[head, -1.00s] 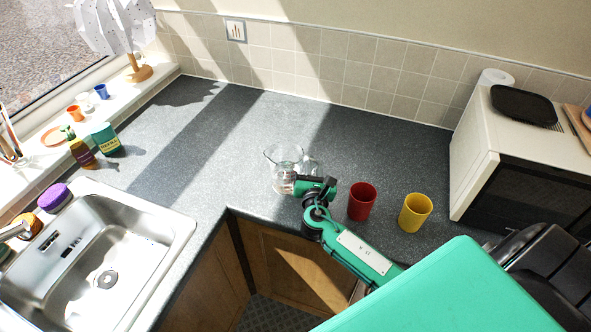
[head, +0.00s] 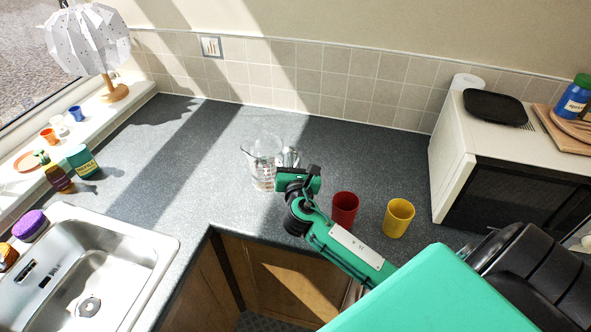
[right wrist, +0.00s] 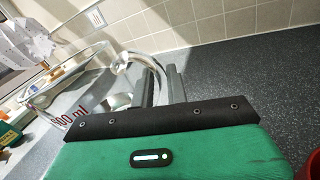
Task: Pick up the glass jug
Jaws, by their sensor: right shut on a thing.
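The clear glass jug (head: 260,160) is upright over the grey worktop, with its handle to the right. It appears slightly raised, though its base is hard to make out against the worktop. My right gripper (head: 287,174) is at the jug's handle side. In the right wrist view, the jug (right wrist: 82,98) with red volume lettering fills the left, and its handle passes at the fingers of my right gripper (right wrist: 163,88), which is shut on it. My left gripper is not in view.
A red cup (head: 345,209) and a yellow cup (head: 398,217) stand right of my right gripper. A microwave (head: 510,165) stands at the right and a sink (head: 95,275) at the left. The worktop (head: 180,160) behind and left of the jug is mostly clear.

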